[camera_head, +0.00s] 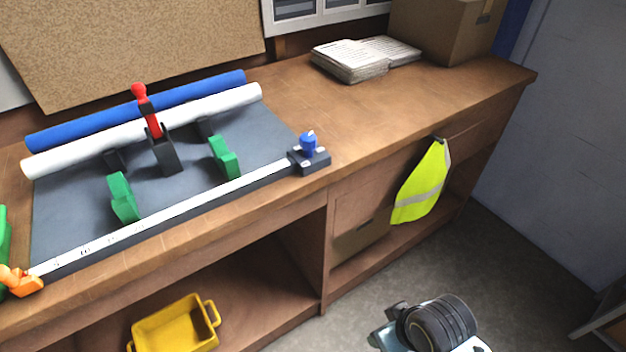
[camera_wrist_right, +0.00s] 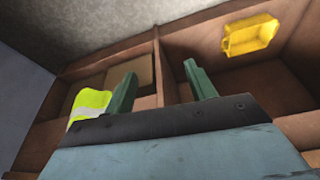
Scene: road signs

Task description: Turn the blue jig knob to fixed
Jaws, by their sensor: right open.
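The blue jig knob (camera_head: 309,143) stands upright on a small dark block (camera_head: 314,163) at the right end of a white scale rail (camera_head: 190,205), near the bench's front edge. Any marking for its setting is too small to read. My right gripper (camera_wrist_right: 158,76) is open and empty in the right wrist view, its two green fingers apart, with the bench's lower shelves beyond. In the head view only part of my right arm shows at the bottom, below and right of the knob and well apart from it.
The jig board (camera_head: 70,205) carries green blocks (camera_head: 123,197), a red-handled clamp (camera_head: 160,145) and blue and white rolls. An orange piece (camera_head: 20,281) sits at the rail's left end. A yellow vest (camera_head: 422,185) hangs from the bench front. Bench top right of the knob is clear.

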